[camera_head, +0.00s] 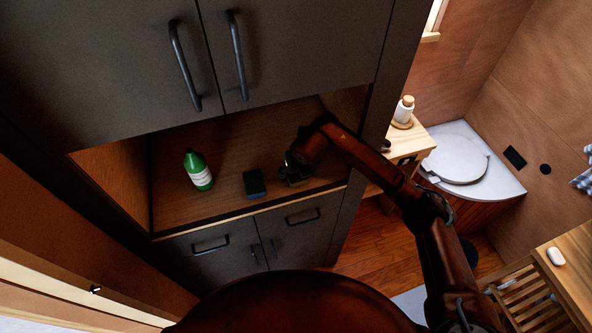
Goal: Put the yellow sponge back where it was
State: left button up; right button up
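My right gripper (292,166) reaches from the right into the open shelf niche (230,145) of the dark cabinet. It points down close to the shelf floor. A small dull yellow patch (297,183) shows right at its fingertips, probably the yellow sponge, mostly hidden by the gripper. I cannot tell whether the fingers are shut on it or around it. A dark sponge (254,182) with a blue edge lies on the shelf just left of the gripper, apart from it. My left gripper is not in view.
A green bottle (198,171) with a white label stands on the shelf left of the dark sponge. Closed cabinet doors (300,45) hang above the niche, with more doors (225,247) below. The right niche wall is close to my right arm.

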aim_at(298, 178)
jog(key=shift+o, duration=0.3)
jog(key=shift+r, duration=0.1)
jog(key=shift+r, duration=0.3)
jog(key=v, duration=0.7)
jog(key=shift+s+b, duration=0.1)
jog(key=shift+b, duration=0.25)
jog(key=shift+f, duration=0.1)
